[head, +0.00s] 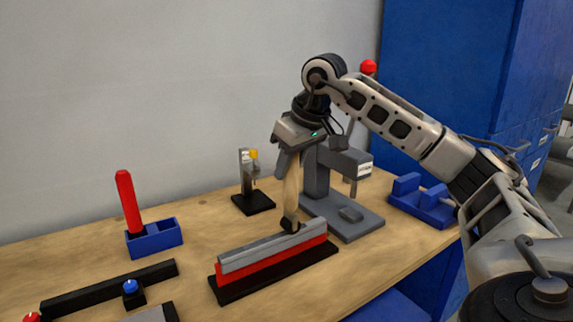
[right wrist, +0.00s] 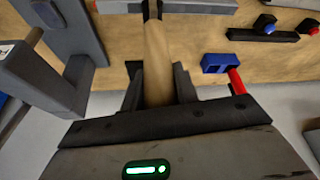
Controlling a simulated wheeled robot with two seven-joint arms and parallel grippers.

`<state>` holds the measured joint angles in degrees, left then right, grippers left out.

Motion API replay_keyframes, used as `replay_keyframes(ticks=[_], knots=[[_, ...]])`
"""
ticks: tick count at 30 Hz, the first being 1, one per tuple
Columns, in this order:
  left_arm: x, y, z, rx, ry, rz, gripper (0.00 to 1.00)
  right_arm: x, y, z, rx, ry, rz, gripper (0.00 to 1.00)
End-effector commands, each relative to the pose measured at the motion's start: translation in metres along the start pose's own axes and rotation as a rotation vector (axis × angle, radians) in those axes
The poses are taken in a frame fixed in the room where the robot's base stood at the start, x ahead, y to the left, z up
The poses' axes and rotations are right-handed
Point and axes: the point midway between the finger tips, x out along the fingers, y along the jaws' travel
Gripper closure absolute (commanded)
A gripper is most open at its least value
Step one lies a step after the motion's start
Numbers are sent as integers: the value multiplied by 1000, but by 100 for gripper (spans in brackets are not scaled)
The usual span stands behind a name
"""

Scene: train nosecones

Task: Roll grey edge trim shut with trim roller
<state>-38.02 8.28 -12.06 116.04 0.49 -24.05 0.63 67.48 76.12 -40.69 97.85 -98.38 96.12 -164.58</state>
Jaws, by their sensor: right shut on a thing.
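The grey edge trim (head: 262,249) lies along the top of a red strip (head: 275,264) on a black base (head: 225,292) at the front of the bench. The trim also shows at the top of the right wrist view (right wrist: 200,6). My right gripper (head: 289,163) is shut on the wooden handle of the trim roller (head: 291,197), which points down. The roller's dark head (head: 290,225) is at the trim's top edge, right of its middle; I cannot tell if it touches. The handle fills the jaws in the right wrist view (right wrist: 157,60). My left gripper is not in view.
A grey press (head: 340,190) with a red knob stands right behind the trim. A small stand (head: 250,185) is behind it, and a blue vise-like block (head: 420,203) is at right. A blue box with a red handle (head: 153,238), a black bar (head: 110,288) and buttons are at left.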

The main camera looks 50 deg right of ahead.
Motion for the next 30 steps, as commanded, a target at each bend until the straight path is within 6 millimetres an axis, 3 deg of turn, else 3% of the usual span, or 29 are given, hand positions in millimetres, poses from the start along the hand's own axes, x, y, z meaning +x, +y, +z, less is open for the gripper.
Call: replay_keyframes(ticks=[10, 30], knots=[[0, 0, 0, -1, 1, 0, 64, -1, 19, 5, 4, -4, 6, 96], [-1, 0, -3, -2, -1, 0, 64, -3, 30, 8, 4, -7, 6, 96]])
